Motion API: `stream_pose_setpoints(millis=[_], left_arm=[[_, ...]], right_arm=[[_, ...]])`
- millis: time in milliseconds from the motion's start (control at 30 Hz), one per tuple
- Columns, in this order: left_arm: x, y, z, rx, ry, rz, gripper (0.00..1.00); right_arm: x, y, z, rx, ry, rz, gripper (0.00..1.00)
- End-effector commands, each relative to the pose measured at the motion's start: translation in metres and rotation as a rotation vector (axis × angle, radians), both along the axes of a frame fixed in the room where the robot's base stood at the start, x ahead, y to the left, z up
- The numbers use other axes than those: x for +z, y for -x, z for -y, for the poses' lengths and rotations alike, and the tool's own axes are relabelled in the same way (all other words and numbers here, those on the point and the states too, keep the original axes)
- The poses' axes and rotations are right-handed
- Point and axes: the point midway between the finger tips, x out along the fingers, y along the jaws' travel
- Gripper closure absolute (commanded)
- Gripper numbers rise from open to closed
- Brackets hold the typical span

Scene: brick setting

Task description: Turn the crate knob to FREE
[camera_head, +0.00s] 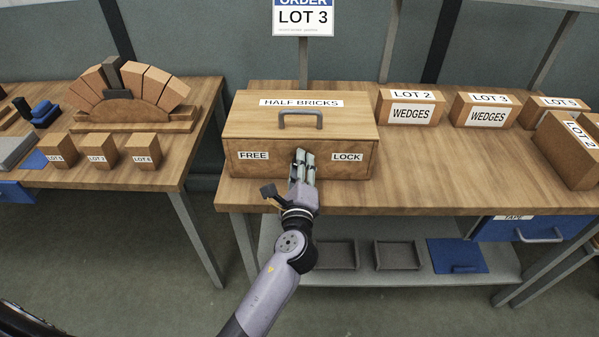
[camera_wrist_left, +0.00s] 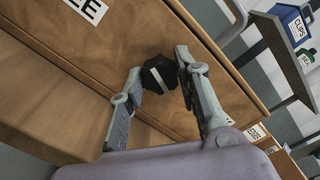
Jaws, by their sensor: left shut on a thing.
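The wooden crate (camera_head: 235,120), labelled HALF BRICKS, stands on the right-hand table with its lid down and a grey handle (camera_head: 300,114) on top. Its front has a FREE label (camera_head: 253,155) at left and a LOCK label (camera_head: 347,157) at right. My left gripper (camera_head: 304,156) is at the crate front between these labels and hides the knob in the head view. In the left wrist view the black knob (camera_wrist_left: 158,74) with a pale stripe sits between the two fingers, which are shut on it. The stripe runs aslant in that tilted picture. My right gripper is not in view.
WEDGES boxes (camera_head: 410,108) stand right of the crate, with bare tabletop (camera_head: 450,180) before them. The left table holds a brick arch (camera_head: 125,95) and small lot blocks (camera_head: 146,151). A LOT 3 sign (camera_head: 303,17) stands behind the crate. Trays (camera_head: 398,255) lie on the lower shelf.

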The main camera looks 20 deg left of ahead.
Motion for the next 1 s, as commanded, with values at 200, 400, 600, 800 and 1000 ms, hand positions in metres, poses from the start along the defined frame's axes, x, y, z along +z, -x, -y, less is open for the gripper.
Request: stream_pose_setpoints(millis=[200, 400, 600, 800, 1000], left_arm=[[-0.003, 0.0, 0.0, 0.0, 0.139, 0.038, 0.97], [-0.003, 0.0, 0.0, 0.001, 0.218, 0.059, 0.97], [-0.002, 0.0, 0.0, 0.002, 0.252, 0.07, 0.97], [-0.002, 0.0, 0.0, 0.001, 0.259, 0.07, 0.97], [-0.002, 0.0, 0.0, 0.001, 0.258, 0.07, 0.97]], right_arm=[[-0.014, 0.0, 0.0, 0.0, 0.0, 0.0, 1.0], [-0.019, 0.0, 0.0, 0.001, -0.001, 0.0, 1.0], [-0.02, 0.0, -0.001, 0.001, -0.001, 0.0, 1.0], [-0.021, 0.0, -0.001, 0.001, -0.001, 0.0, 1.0], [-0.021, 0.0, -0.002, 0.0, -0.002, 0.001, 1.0]])
